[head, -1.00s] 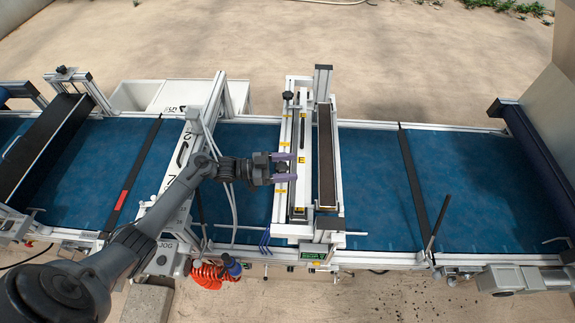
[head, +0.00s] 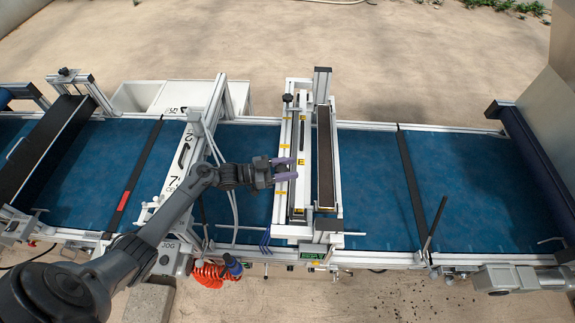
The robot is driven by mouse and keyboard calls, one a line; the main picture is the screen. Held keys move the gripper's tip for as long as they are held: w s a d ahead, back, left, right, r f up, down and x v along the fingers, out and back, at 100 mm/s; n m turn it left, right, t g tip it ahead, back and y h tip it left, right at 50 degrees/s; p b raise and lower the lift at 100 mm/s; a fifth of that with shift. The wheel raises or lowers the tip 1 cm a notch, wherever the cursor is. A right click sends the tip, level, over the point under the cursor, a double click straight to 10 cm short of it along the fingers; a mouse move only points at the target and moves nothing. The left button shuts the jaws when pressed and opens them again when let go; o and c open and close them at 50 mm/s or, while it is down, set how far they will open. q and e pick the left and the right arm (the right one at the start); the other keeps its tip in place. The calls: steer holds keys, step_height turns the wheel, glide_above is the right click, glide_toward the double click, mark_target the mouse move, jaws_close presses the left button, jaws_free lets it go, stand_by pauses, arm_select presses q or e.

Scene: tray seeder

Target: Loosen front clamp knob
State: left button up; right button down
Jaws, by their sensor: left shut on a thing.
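A white seeding head with yellow marks (head: 302,150) spans the blue conveyor near the middle of the head view. My left gripper (head: 291,168) reaches in from the left over the near-left rail of this head. Its two purple fingers are shut on the small dark front clamp knob (head: 283,168), which is mostly hidden between them. A similar dark rear knob (head: 287,97) stands free at the far end of the same rail. My right gripper is not in view.
A narrow dark trough (head: 325,150) runs along the right of the head. A green-lit display (head: 312,256) is at its near end. A white frame (head: 188,150) crosses the belt at left, under my arm.

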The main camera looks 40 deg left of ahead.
arm_select(q)
steer(key=o, duration=1)
steer(key=shift+c, duration=0.2)
steer(key=shift+s, duration=0.1)
steer(key=b+v, duration=0.2)
steer(key=v, duration=0.8)
steer(key=shift+s+a, duration=0.2)
steer(key=shift+s, duration=0.05)
